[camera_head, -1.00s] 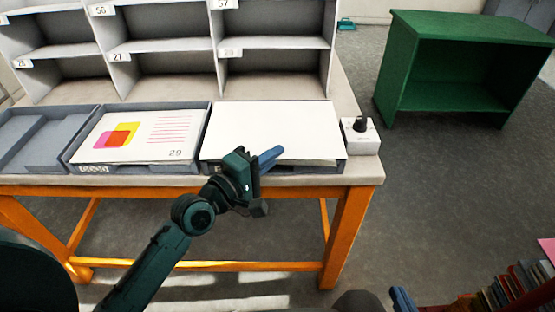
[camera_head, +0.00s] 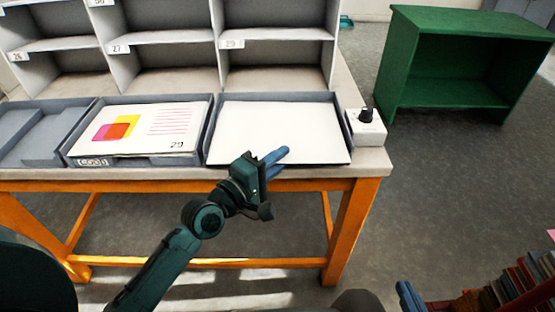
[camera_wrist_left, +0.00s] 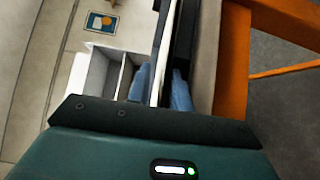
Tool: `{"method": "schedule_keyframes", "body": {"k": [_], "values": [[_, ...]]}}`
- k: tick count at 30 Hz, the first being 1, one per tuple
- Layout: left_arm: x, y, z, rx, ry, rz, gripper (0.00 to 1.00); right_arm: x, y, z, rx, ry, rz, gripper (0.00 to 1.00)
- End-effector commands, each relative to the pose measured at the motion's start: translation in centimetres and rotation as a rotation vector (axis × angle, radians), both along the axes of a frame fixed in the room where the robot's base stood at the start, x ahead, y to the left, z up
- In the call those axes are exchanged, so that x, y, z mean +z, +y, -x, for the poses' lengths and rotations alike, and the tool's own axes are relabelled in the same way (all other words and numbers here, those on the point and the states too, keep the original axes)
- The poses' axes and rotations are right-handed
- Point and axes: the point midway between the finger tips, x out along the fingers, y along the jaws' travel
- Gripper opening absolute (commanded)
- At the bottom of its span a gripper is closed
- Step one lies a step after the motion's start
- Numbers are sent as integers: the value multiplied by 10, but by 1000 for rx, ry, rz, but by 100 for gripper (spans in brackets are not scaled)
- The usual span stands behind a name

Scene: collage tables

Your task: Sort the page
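A blank white page (camera_head: 280,130) lies flat in the right-hand grey tray (camera_head: 346,157). A page printed with overlapping coloured squares, pink lines and the number 29 (camera_head: 150,130) lies in the middle tray (camera_head: 68,155). My left gripper (camera_head: 276,163) is at the front edge of the right-hand tray, its blue fingers apart. In the left wrist view the fingers (camera_wrist_left: 160,88) stand on either side of a white strip and a dark edge. Whether they touch these is unclear. Part of my right gripper (camera_head: 410,295) shows at the bottom right, its opening unclear.
Numbered pigeonholes (camera_head: 170,45) stand behind the trays. The left tray (camera_head: 40,135) looks empty. A small white box with a black knob (camera_head: 366,125) sits at the table's right end. A green shelf (camera_head: 460,65) stands on the floor; books (camera_head: 510,290) are at lower right.

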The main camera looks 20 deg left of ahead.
Motion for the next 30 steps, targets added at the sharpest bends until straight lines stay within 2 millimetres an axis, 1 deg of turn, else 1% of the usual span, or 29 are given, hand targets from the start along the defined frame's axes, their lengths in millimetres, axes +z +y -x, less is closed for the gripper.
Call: {"method": "schedule_keyframes", "body": {"k": [2,9,13,17,24,27,30], "values": [[0,0,0,0,0,0,27,0,0,0,0,0,-1,0],[0,1,1,0,1,0,27,-1,0,0,-1,2,-1,0],[-1,5,10,0,2,-2,27,-1,-1,1,-4,5,-2,0],[-2,16,31,0,4,-5,27,-1,-1,1,-7,6,-4,0],[-3,41,80,-2,5,-6,27,-4,-2,1,-9,6,-2,0],[-2,49,95,-3,4,-5,27,-6,-2,1,-8,9,2,0],[-2,55,106,-1,3,-3,27,-8,-2,2,-6,13,5,0]]}}
